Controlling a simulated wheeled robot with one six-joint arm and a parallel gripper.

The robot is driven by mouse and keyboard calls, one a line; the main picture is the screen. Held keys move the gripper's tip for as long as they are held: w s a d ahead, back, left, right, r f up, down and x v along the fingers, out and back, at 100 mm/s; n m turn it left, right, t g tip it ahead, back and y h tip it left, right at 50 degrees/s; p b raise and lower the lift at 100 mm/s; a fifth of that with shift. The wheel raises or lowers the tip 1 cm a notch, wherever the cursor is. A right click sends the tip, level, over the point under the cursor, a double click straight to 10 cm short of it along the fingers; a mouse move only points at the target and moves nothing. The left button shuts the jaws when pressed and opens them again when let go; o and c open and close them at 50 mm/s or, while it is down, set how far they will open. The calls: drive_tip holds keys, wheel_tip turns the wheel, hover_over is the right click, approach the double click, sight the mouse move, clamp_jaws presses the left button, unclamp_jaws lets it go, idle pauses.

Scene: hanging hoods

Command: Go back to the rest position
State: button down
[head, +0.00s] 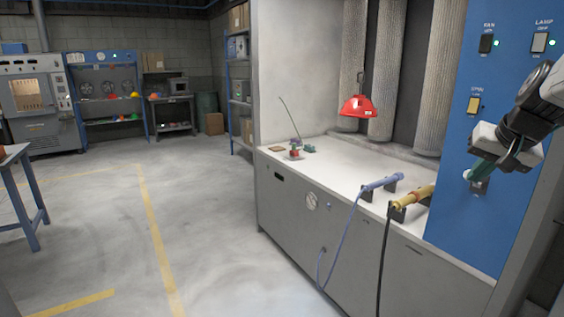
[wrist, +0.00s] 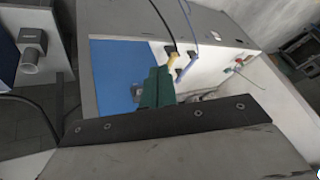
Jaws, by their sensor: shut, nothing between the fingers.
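My gripper (head: 472,176) is at the right of the head view, in front of the blue panel (head: 462,222). Its dark green fingers are shut together and empty, pointing down and left. They overlap a small grey fitting (head: 480,187) low on the panel; I cannot tell whether they touch it. In the wrist view the shut green fingers of my gripper (wrist: 160,72) show in front of the blue panel (wrist: 112,75). The rest position itself is not marked in either view.
A red lamp (head: 364,106) hangs over the white bench (head: 335,172). Blue (head: 381,183) and yellow (head: 414,196) corded tools lie at its front. Open floor (head: 205,220) is at left.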

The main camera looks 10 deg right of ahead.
drive_tip(key=s+a+f+n+g, duration=0.2)
drive_tip(key=s+a+f, duration=0.3)
drive_tip(key=s+a, duration=0.4)
drive_tip(key=s+a+f+n+g+y, duration=0.1)
drive_tip(key=s+a+f+n+g, duration=0.2)
drive_tip(key=s+a, duration=0.6)
drive_tip(key=a+f+n, duration=0.2)
drive_tip(key=a, duration=0.3)
drive_tip(key=shift+s, duration=0.35)
idle(1.1)
